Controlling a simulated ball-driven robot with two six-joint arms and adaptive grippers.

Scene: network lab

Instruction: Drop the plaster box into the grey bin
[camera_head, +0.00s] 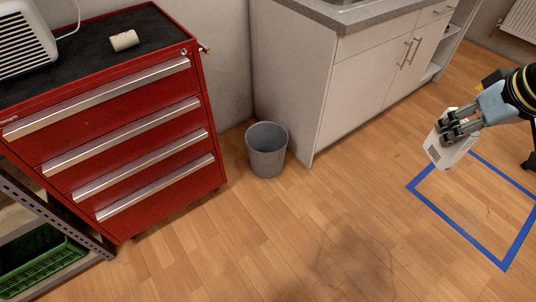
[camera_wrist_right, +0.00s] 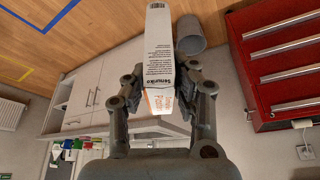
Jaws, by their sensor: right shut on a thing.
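The plaster box (camera_head: 449,152) is white with a barcode, and my right gripper (camera_head: 462,127) is shut on it at the right of the head view. The box is held in the air above the floor. In the right wrist view the box (camera_wrist_right: 158,62) is between the two fingers of the right gripper (camera_wrist_right: 158,92), with orange print at its near end. The grey bin (camera_head: 267,150) stands on the floor in the middle of the head view, well to the left of the box. The bin also shows in the right wrist view (camera_wrist_right: 190,37). My left gripper is out of view.
A red drawer cabinet (camera_head: 120,110) stands left of the bin, with a white roll (camera_head: 124,40) on top. A white kitchen unit (camera_head: 350,80) stands right behind the bin. Blue tape (camera_head: 460,228) marks the open wooden floor at the right.

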